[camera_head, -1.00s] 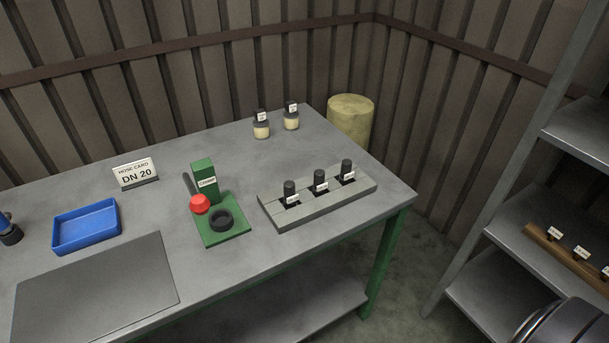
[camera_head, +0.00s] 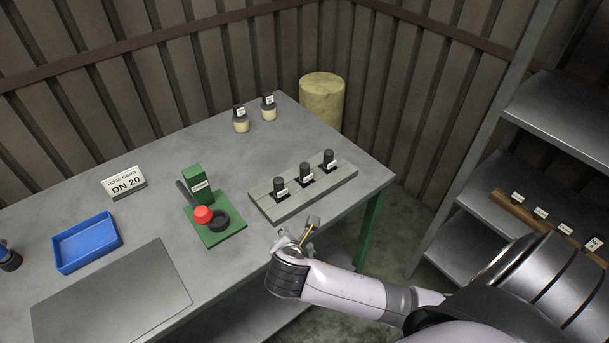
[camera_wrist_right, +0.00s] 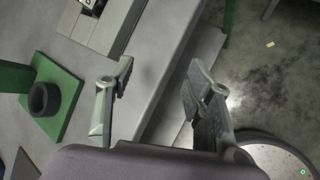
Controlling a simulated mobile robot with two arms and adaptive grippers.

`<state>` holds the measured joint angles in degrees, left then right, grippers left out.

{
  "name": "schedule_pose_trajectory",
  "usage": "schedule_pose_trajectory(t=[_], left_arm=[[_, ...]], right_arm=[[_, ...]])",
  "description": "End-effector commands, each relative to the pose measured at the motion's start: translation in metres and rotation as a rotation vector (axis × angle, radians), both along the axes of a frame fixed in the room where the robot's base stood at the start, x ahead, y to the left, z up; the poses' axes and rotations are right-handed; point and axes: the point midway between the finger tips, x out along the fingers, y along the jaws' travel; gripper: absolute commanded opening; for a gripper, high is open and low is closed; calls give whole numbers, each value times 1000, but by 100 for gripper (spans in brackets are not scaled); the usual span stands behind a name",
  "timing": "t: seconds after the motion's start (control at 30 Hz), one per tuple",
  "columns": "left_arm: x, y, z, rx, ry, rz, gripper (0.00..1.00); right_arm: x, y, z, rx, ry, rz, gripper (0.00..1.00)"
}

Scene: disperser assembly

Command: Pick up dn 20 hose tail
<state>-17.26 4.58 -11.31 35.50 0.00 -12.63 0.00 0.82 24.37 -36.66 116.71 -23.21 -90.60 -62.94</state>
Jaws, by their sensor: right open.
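Three dark upright fittings stand in a row on a grey slotted block (camera_head: 268,208) at the table's right side: a left one (camera_head: 278,184), a middle one (camera_head: 305,170) and a right one (camera_head: 328,156). Each has a small white label, too small to read, so I cannot tell which part is DN 20. My right gripper (camera_head: 308,232) is open and empty near the table's front edge, in front of the block and apart from it. In the right wrist view its spread fingers (camera_wrist_right: 158,80) have the table edge between them, with the block (camera_wrist_right: 112,30) beyond.
A green press (camera_head: 198,181) with a red knob and black ring stands left of the block. A "DN 20" card (camera_head: 124,183), blue tray (camera_head: 88,242) and two labelled jars (camera_head: 241,122) are on the table. Shelves (camera_head: 560,105) with a labelled wooden rack (camera_head: 525,218) stand right.

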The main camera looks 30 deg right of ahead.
Motion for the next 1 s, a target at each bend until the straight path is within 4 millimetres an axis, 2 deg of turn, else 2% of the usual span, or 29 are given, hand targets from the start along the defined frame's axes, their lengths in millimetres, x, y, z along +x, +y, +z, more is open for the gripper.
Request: schedule_pose_trajectory(t=[0.03,0.2,0.3,0.37,0.47,0.8,1.0], left_arm=[[2,1,3,0,-3,1,40],[4,0,8,0,-6,1,40],[4,0,9,0,-6,0,40],[3,0,10,0,-6,0,40],[3,0,12,0,-5,-1,40],[2,-1,23,-1,-4,-4,40],[2,-1,26,-1,-3,-4,40]], right_arm=[[13,-7,20,-116,-4,72,48],[41,-28,74,-511,37,266,48],[49,-36,93,-656,66,318,48],[52,-40,98,-703,77,331,48],[60,-48,98,-735,87,341,48],[111,-92,70,-731,88,339,48],[132,-109,57,-728,86,342,48]])
